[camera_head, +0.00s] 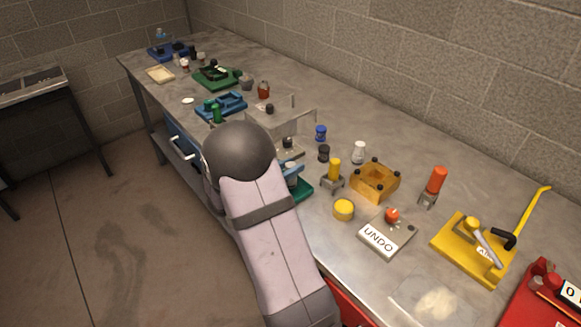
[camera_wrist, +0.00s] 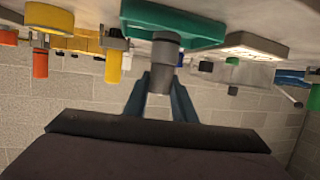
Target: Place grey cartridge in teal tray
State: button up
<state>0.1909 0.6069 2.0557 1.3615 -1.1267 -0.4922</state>
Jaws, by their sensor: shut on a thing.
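My gripper (camera_wrist: 160,82) is shut on the grey cartridge (camera_wrist: 166,42), seen in the wrist view, which looks upside down. The cartridge has a wider dark grey end that overlaps the teal tray (camera_wrist: 205,28) in the picture. I cannot tell whether it touches the tray or is just apart from it. In the head view, my arm hides most of the gripper, and a corner of the teal tray (camera_head: 304,188) shows just right of my wrist.
A clear-sided stand (camera_head: 292,125) is behind my wrist. A yellow cylinder (camera_head: 334,169) in a holder, a yellow disc (camera_head: 344,210), an amber block (camera_head: 370,182) and an UNDO box (camera_head: 388,238) stand to the right. The bench's front edge runs beneath my arm.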

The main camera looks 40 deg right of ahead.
jog(key=shift+f+b, duration=0.35)
jog(key=shift+f, duration=0.25)
jog(key=o, duration=1.2)
jog(key=shift+c, duration=0.2)
jog(key=shift+a, duration=0.1)
jog(key=shift+b+v, duration=0.55)
jog(key=shift+v, duration=3.05)
